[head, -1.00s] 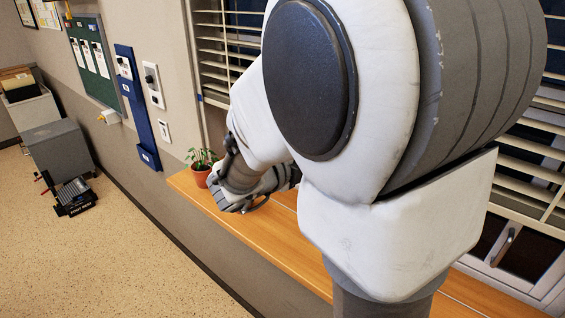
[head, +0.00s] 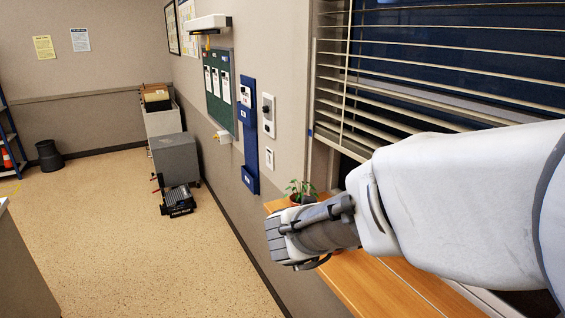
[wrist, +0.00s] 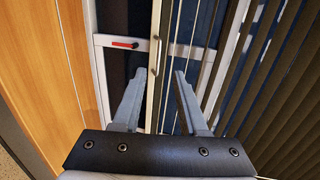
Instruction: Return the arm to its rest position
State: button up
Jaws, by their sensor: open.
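My arm reaches in from the right edge of the head view. My gripper end (head: 290,236) is over the left end of the wooden sill (head: 375,285), in front of a small potted plant (head: 301,191) that it partly hides. In the wrist view the two fingers of my gripper (wrist: 154,78) stand apart with nothing between them. Beyond them are a window frame (wrist: 110,41) with a red handle (wrist: 124,44) and dark glass.
Window blinds (head: 420,70) hang behind my arm. A blue wall panel (head: 249,135) and a green board (head: 219,90) are on the wall. A grey cabinet (head: 175,157) stands farther off with a black item (head: 178,200) before it. The speckled floor (head: 130,240) at left is mostly clear.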

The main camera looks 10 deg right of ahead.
jog(key=w+a+r+n+t+y, duration=0.4)
jog(key=w+a+n+t+y, duration=0.2)
jog(key=w+n+t+y, duration=0.15)
jog(key=s+a+n+y, duration=0.3)
jog(key=a+n+y, duration=0.45)
jog(key=n, duration=0.35)
jog(key=s+d+f+n+g, duration=0.1)
jog(key=s+f+n+g, duration=0.2)
jog(key=s, duration=0.3)
jog(key=s+d+f+n+g, duration=0.1)
jog(key=s+f+n+g, duration=0.1)
jog(key=s+n, duration=0.3)
jog(key=s+f+n+g+h, duration=0.1)
jog(key=s+f+n+g, duration=0.2)
jog(key=s, duration=0.5)
jog(key=shift+d+f+n+g+b, duration=0.35)
jog(key=shift+d+f+n+b, duration=0.05)
jog(key=shift+f+n, duration=0.25)
jog(key=shift+d, duration=0.1)
